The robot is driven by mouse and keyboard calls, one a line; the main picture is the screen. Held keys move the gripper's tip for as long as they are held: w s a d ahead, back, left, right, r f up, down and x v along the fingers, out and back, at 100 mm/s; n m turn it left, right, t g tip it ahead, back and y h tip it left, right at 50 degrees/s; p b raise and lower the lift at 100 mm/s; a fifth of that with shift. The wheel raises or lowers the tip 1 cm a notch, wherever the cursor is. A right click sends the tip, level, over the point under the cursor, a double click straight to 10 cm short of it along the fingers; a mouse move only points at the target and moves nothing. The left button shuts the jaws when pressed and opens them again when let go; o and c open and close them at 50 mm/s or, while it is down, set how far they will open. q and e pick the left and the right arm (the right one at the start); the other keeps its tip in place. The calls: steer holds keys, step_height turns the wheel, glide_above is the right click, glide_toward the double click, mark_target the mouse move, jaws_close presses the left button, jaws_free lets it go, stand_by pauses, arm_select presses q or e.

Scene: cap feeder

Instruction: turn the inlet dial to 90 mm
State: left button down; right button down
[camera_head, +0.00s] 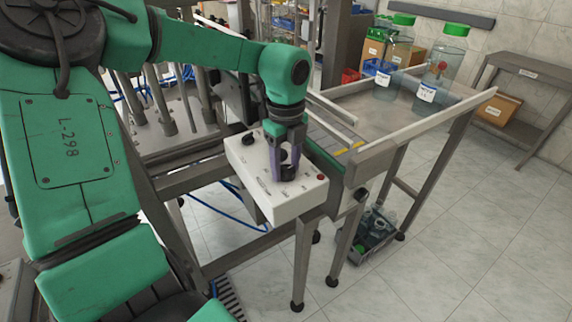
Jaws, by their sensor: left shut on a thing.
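My left gripper (287,166) reaches down from the green arm onto a white control box (258,193) at the near end of the conveyor. Its fingers are shut on a dark dial, the inlet dial (286,172), on the box's top face. The fingers hide most of the dial, and the printed marks around it are too small to read. Another black knob (248,139) sits at the box's back left corner. A red button (320,177) is at its right end. My right gripper is not in view.
A steel tray table (404,134) with raised rails stands right of the box. Two large clear bottles with green caps stand on it, one at the front (437,75) and one behind (391,55). A crate of bottles (371,236) is on the floor below.

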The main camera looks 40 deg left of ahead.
arm_select(q)
steer(key=m+b, duration=0.1)
steer(key=m, duration=0.5)
steer(key=shift+w+b, duration=0.1)
steer(key=shift+b, duration=0.25)
steer(key=m, duration=0.3)
steer(key=shift+r+m, duration=0.1)
steer(key=shift+m, duration=2.1)
steer(key=shift+c, duration=1.3)
jaws_free()
